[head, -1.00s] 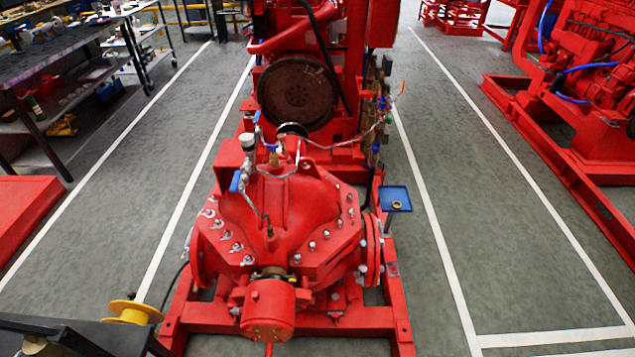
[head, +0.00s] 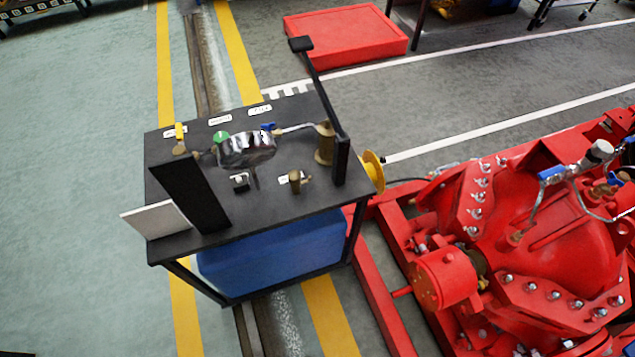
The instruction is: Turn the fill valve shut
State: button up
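A black bench (head: 255,225) stands left of the red pump and carries small valves and fittings with white labels too small to read. A yellow-handled valve (head: 180,131) is at its left back, a green knob (head: 221,137) is right of it, and a blue handle (head: 267,129) is farther right. I cannot tell which one is the fill valve, or how far any is turned. A shiny metal vessel (head: 246,150) sits among them and partly hides the pipework. Brass fittings (head: 324,145) stand at the right. My gripper is not in view.
Black uprights (head: 190,195) rise from the bench, and a white panel (head: 156,220) sticks out at its left front. A blue tank (head: 275,255) sits underneath. The red pump (head: 560,240) and its frame block the right. The floor left of the bench is clear.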

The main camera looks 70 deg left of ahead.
aim_at(268, 128)
jog(key=k+u, duration=0.1)
jog(key=u, duration=1.85)
jog(key=j, duration=0.5)
jog(key=i+j+u, duration=0.1)
jog(key=j, duration=0.35)
